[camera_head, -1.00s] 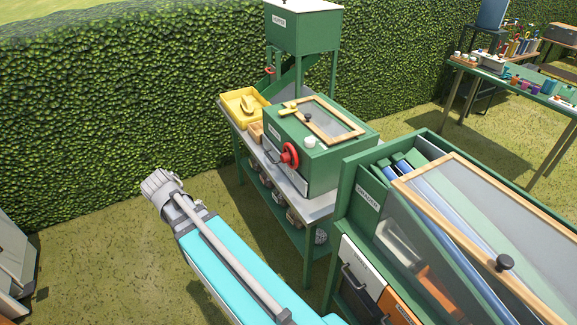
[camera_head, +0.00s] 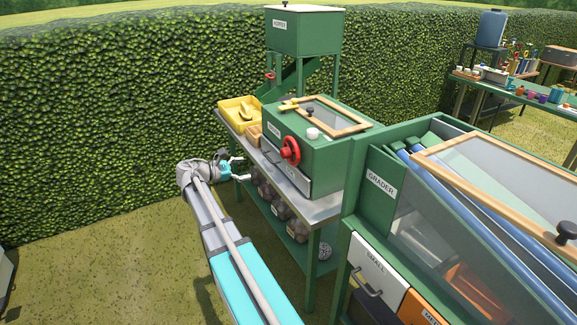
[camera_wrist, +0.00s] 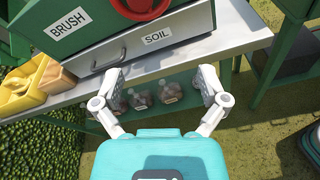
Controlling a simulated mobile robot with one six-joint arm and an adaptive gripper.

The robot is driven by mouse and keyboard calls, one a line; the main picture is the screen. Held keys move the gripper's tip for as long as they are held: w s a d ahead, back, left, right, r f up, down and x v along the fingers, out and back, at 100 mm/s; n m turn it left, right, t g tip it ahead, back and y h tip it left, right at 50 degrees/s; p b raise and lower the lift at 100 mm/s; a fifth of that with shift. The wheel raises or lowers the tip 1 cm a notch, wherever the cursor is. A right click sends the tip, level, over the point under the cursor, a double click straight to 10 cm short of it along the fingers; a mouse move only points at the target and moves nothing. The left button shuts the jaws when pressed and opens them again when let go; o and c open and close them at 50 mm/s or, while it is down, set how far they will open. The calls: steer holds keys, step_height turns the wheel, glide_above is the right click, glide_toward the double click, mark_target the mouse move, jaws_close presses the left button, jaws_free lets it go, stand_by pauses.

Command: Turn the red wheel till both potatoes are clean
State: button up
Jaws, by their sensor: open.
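The red wheel (camera_head: 290,151) is on the front of the green brush box (camera_head: 318,160), which stands on a metal-topped bench. Its lower part also shows at the top of the wrist view (camera_wrist: 140,6). My gripper (camera_head: 240,169) is open and empty, in front of the bench and to the left of the wheel, apart from it. In the wrist view my gripper's fingers (camera_wrist: 158,90) are spread below the soil drawer (camera_wrist: 155,42). The potatoes are not visible; the inside of the brush box is hidden.
A yellow tray (camera_head: 238,112) and a green hopper (camera_head: 304,32) stand at the bench's far left end. The green grader (camera_head: 380,190) stands close on the right. Several bagged items (camera_wrist: 138,98) sit on the lower shelf. Grass lies open to the left.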

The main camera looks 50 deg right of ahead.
mark_target(282, 154)
steer(key=d+h+b, duration=0.1)
steer(key=d, duration=0.1)
steer(key=w+d+n+g+h+b, duration=0.1)
steer(key=d, duration=0.1)
steer(key=shift+w+d+n+b, duration=0.1)
steer(key=shift+w+n+b, duration=0.05)
steer(key=shift+n+b, duration=0.2)
steer(key=shift+d, duration=0.15)
steer(key=x, duration=1.3)
steer(key=shift+s+d, duration=0.25)
